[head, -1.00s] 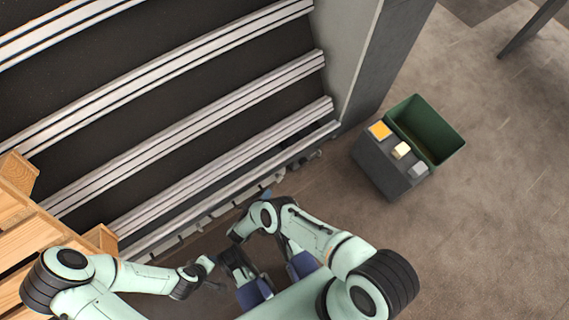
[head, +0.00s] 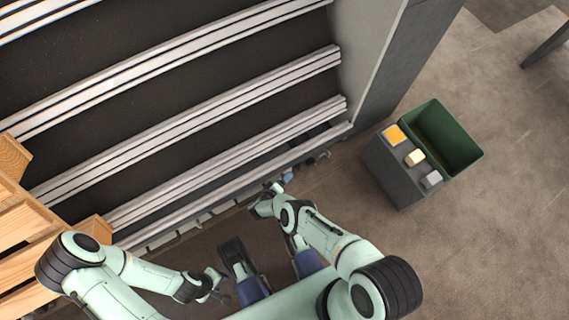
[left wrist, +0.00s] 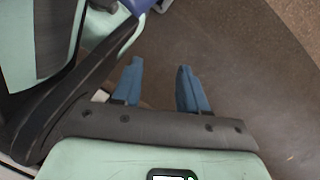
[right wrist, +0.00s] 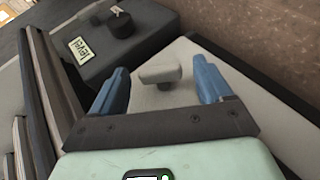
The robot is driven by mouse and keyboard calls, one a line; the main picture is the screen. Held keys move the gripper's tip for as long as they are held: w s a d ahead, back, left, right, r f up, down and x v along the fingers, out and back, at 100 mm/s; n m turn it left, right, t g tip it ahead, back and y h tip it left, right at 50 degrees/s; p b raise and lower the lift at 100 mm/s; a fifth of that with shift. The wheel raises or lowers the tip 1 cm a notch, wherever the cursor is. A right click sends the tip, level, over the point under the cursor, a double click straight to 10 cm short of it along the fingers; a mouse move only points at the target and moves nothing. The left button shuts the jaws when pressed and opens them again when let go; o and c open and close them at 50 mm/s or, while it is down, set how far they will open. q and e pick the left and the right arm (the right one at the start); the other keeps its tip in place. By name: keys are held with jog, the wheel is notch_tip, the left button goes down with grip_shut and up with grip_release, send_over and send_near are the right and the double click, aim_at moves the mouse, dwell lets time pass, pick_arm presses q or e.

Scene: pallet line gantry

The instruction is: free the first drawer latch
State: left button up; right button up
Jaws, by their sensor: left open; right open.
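A pale grey T-shaped handle (right wrist: 160,73), which looks like the drawer latch, stands on a light grey panel (right wrist: 180,105) in the right wrist view. My right gripper (right wrist: 160,66) is open, its two blue fingers at either side of the handle in the picture. I see no contact, and cannot tell whether the fingertips reach its depth. In the head view my right gripper (head: 286,177) is at the lower edge of the rack, and the handle cannot be made out. My left gripper (head: 222,290) is open and empty; its blue fingers (left wrist: 160,82) hang over bare floor.
A dark box (right wrist: 135,55) with a black knob (right wrist: 121,25) and a white label (right wrist: 80,50) is near the handle. Pale rails (head: 220,165) cross the dark rack. Wooden slats (head: 25,235) are at left. A green bin (head: 462,135) and grey block (head: 390,172) stand right, on open floor.

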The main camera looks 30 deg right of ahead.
jog(key=shift+x, duration=0.85)
pick_arm(q)
jog(key=shift+s+a+f+g, duration=0.1)
jog(key=shift+s+f+g, duration=0.1)
jog(key=shift+s, duration=0.3)
jog(key=shift+s+f+g, duration=0.1)
jog(key=shift+s+f, duration=0.05)
jog(key=shift+s, duration=0.3)
pick_arm(e)
jog(key=shift+c, duration=0.4)
jog(key=c, duration=0.9)
